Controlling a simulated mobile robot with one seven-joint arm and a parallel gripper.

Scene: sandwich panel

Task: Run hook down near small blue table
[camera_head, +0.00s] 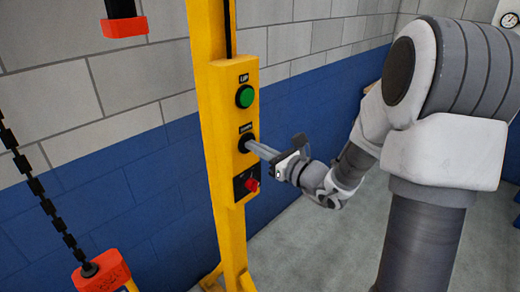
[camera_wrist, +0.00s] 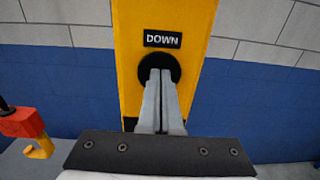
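A yellow control box (camera_head: 236,110) on a yellow post has a green UP button (camera_head: 245,96), a black DOWN button (camera_head: 241,145) below it, and a red switch (camera_head: 252,185) at the bottom. My gripper (camera_head: 251,146) is shut, with its fingertips at the DOWN button. In the wrist view, the closed fingers (camera_wrist: 161,76) cover the middle of the black DOWN button (camera_wrist: 145,68). Pressing depth cannot be told. The red hook block (camera_head: 101,273) hangs on a black chain at lower left. Its yellow hook (camera_wrist: 40,148) shows in the wrist view.
A yellow post (camera_head: 232,235) stands on the grey floor (camera_head: 300,250) before a grey and blue block wall. Another black and red part (camera_head: 124,26) hangs at the top left. A small blue table is not clearly visible.

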